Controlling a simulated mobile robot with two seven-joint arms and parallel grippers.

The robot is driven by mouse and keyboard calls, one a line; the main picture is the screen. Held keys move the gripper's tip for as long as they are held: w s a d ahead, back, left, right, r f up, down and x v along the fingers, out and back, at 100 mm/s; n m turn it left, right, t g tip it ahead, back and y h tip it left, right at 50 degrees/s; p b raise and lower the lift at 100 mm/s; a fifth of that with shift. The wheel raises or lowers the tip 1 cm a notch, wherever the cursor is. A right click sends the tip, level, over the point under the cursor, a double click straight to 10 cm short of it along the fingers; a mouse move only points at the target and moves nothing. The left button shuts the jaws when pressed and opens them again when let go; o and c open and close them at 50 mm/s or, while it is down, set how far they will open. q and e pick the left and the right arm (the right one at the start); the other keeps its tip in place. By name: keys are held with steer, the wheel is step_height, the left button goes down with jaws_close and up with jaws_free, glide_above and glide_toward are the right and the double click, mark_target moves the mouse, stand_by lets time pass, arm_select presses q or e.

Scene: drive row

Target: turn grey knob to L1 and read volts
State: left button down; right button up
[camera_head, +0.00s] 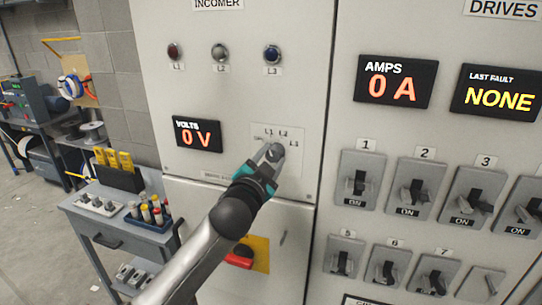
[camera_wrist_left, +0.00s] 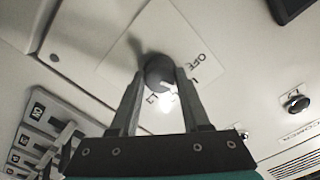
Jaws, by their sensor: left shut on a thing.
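The grey knob (camera_wrist_left: 158,70) sits on a pale plate (camera_wrist_left: 135,50) marked OFF, L1 and L3 in the left wrist view. In the head view the plate is on the left cabinet, with L1, L2 and L3 legible. My left gripper (camera_wrist_left: 158,80) is shut on the knob, one finger on each side; it also shows in the head view (camera_head: 272,154). Glare and the fingers hide part of the markings, so I cannot tell which mark the knob points to. The VOLTS display (camera_head: 197,134) reads 0 V. My right gripper is not in view.
Lamps L1 (camera_head: 174,51), L2 (camera_head: 219,51) and L3 (camera_head: 271,54) are above. A red handle (camera_head: 240,257) on yellow is below, partly behind my arm. Several switches (camera_head: 361,180) fill the right cabinet. A grey cart (camera_head: 110,218) stands left.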

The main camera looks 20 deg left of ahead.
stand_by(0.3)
arm_select(q)
steer(key=shift+c, duration=1.8)
jaws_free()
steer(key=s+b, duration=0.2)
steer(key=s, duration=1.3)
steer(key=shift+s+a+b, duration=0.15)
steer(key=shift+a+b, duration=0.1)
steer(key=shift+b, duration=0.1)
